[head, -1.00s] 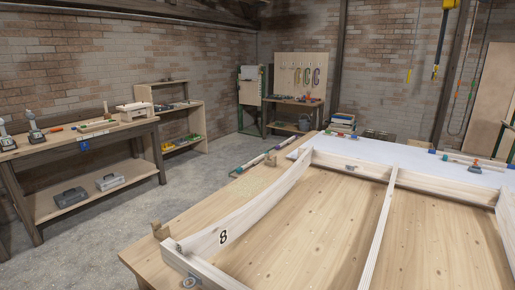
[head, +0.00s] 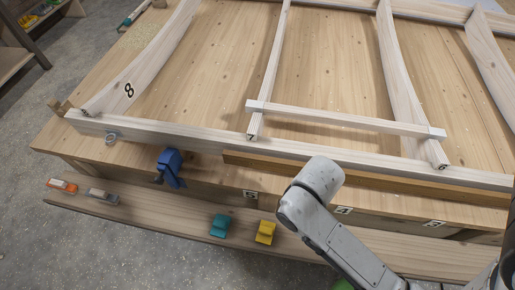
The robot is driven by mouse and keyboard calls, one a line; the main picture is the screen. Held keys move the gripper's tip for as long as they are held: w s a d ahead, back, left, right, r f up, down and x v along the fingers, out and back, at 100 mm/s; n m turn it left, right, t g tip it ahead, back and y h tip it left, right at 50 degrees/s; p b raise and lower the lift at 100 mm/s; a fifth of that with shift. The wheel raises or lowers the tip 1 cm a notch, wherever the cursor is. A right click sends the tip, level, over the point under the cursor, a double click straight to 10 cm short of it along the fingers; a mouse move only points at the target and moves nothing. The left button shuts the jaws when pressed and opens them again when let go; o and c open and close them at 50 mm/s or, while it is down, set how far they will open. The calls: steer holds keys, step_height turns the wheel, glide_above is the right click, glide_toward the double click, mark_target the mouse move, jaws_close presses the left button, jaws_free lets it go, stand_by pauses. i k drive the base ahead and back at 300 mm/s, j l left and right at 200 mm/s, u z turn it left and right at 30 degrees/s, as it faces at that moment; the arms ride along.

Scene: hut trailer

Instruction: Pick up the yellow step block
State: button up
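The yellow step block (head: 265,232) sits on the lower wooden shelf along the front of the workbench, in the lower middle of the head view. It is small, with a stepped shape. A teal block (head: 219,226) of similar size stands just to its left, with a gap between them. My grey-white arm reaches in from the lower right, its visible bend right of the yellow block and apart from it in the picture. My gripper is not in view.
A blue vise (head: 169,167) is on the bench's front edge. An orange tool (head: 62,185) and a grey one (head: 102,196) lie at the shelf's left. A wooden frame (head: 190,136) covers the bench top. The shelf between the grey tool and teal block is clear.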

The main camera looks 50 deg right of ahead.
mark_target(266, 230)
steer(key=k+l+z, duration=0.1)
steer(key=k, duration=1.25)
steer(key=i+l+u, duration=0.15)
steer(key=i+l, duration=0.15)
steer(key=i, duration=0.2)
steer(key=i+l+u, duration=0.1)
steer(key=i+l, duration=0.25)
steer(key=i, duration=0.15)
